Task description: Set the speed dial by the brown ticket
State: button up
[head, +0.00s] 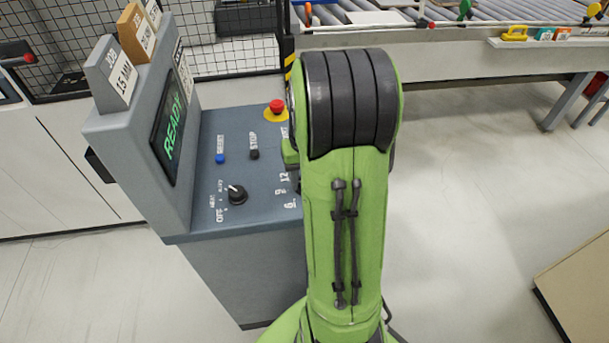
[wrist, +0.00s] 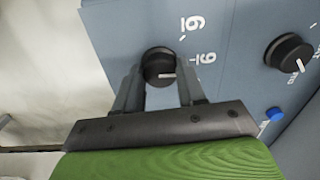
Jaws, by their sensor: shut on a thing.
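The brown ticket (head: 137,32) stands on top of the console's upright housing in the head view; its print is too small to read surely. The speed dial, a round black knob (wrist: 158,62) with a white pointer line, is in the wrist view. My gripper (wrist: 160,88) is shut on this dial, one finger on each side. The pointer points right in that view, near the 9 and its tick. In the head view my arm hides the dial and gripper.
A second black knob marked OFF (head: 237,195) stands near the dial numbers. A blue button (head: 220,158), a black STOP button (head: 254,154) and a red emergency button (head: 277,106) are on the same panel. The screen (head: 168,128) reads READY. A white ticket (head: 122,78) stands beside the brown one.

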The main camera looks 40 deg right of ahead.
jog(key=shift+n, duration=0.6)
jog(key=o, duration=1.1)
jog(key=shift+c, duration=0.2)
notch_tip(320, 180, up, 16)
jog(key=p, duration=0.3)
jog(key=shift+d+p, duration=0.2)
jog(key=shift+p, duration=0.15)
jog(key=shift+s+f, duration=0.1)
jog(key=s+a+r+n+t, duration=0.1)
jog(key=s+a, duration=0.1)
jog(key=a, duration=0.4)
jog(key=s+a+r+n+t, duration=0.1)
jog(key=a+r, duration=0.1)
jog(key=a, duration=0.4)
jog(key=s+a+f+n+t, duration=0.3)
jog(key=s+a, duration=0.5)
